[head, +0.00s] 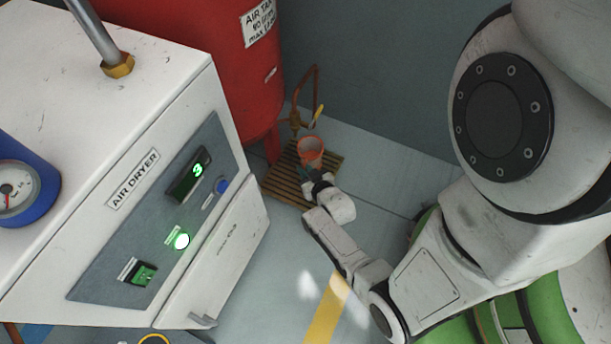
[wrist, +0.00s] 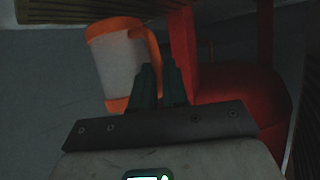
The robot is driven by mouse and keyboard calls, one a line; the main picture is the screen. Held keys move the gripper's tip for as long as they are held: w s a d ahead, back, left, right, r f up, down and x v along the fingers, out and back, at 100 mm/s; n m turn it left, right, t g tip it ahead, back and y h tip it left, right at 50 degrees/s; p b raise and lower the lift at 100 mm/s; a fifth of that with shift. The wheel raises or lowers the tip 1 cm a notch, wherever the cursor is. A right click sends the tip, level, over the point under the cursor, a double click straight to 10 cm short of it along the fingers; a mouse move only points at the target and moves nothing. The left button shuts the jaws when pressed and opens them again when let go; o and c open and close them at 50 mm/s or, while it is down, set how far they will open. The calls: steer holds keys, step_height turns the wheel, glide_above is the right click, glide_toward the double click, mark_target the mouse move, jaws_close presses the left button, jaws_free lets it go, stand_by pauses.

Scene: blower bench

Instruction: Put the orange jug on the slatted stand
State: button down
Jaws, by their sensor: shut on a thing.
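The orange jug (head: 311,148) shows its open mouth in the head view, over the back right part of the slatted stand (head: 283,188). In the wrist view the jug (wrist: 117,65) has a pale body, orange bands at both ends and an orange handle. My gripper (head: 311,173) is at the near side of the jug. In the wrist view my gripper (wrist: 160,80) has its dark fingers shut on the handle. Wooden slats of the stand (wrist: 60,13) show close to one end of the jug. I cannot tell whether the jug touches the slats.
A red air tank (head: 215,65) stands behind and left of the stand. A copper pipe with a valve (head: 313,100) rises at the stand's back edge, close to the jug. The white air dryer (head: 100,130) fills the left. The floor (head: 375,165) right of the stand is clear.

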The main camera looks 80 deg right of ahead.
steer(key=shift+f, duration=0.85)
steer(key=shift+f, duration=0.4)
steer(key=c, duration=1.2)
jaws_free()
steer(key=shift+o, duration=0.2)
steer(key=shift+s+r, duration=0.1)
steer(key=shift+r, duration=0.4)
steer(key=p+v, duration=0.5)
steer(key=v, duration=0.6)
steer(key=shift+s+a, duration=0.25)
steer(key=shift+s, duration=0.05)
steer(key=shift+r, duration=0.1)
